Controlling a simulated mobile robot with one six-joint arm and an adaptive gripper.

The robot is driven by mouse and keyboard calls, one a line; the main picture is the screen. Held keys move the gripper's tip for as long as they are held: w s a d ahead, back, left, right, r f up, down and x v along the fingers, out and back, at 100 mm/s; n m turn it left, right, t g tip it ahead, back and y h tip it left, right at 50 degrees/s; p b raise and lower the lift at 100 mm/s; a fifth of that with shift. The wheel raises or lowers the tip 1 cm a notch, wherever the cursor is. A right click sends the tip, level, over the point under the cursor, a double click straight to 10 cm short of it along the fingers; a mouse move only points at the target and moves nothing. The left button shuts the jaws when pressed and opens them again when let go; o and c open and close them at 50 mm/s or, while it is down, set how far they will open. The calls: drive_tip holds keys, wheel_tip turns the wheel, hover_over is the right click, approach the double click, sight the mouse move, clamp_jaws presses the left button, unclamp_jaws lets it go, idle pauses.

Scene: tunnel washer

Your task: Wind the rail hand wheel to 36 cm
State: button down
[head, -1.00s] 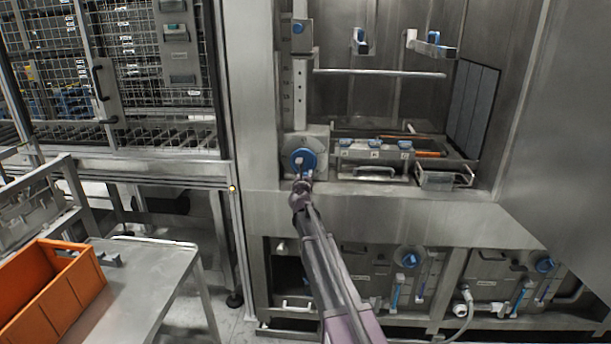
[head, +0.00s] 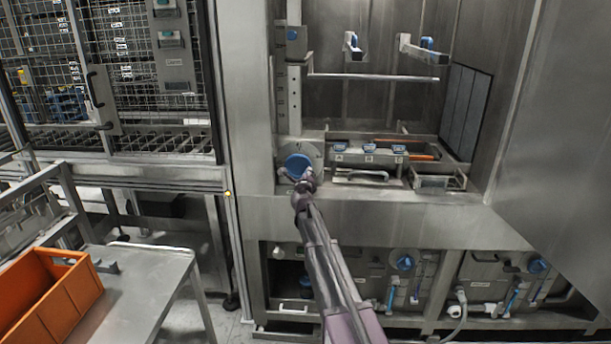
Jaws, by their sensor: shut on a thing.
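Right of the wheel is a panel with several blue-topped parts (head: 369,149) and a bar handle (head: 367,177). A large grey door (head: 565,130) stands at right. An orange crate (head: 65,305) sits on a metal table (head: 150,290) at lower left.

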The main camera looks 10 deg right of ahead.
drive_tip(key=n, duration=0.1)
drive_tip(key=r+n+p, duration=0.1)
drive_tip(key=n, duration=0.2)
drive_tip(key=shift+d+r+n, duration=0.2)
drive_tip(key=shift+r+n, duration=0.1)
drive_tip(key=shift+r, duration=0.1)
drive_tip(key=shift+w+a+r+n+p, duration=0.1)
drive_tip(key=shift+r+n+p, duration=0.25)
drive_tip(key=shift+n, duration=0.55)
drive_tip(key=shift+a+r+n+p, duration=0.15)
drive_tip(key=shift+n+p, duration=0.25)
drive_tip(key=shift+n, duration=0.5)
drive_tip(key=shift+d, duration=0.1)
drive_tip(key=shift+c, duration=2.4)
unclamp_jaws()
drive_tip(key=v, duration=1.2)
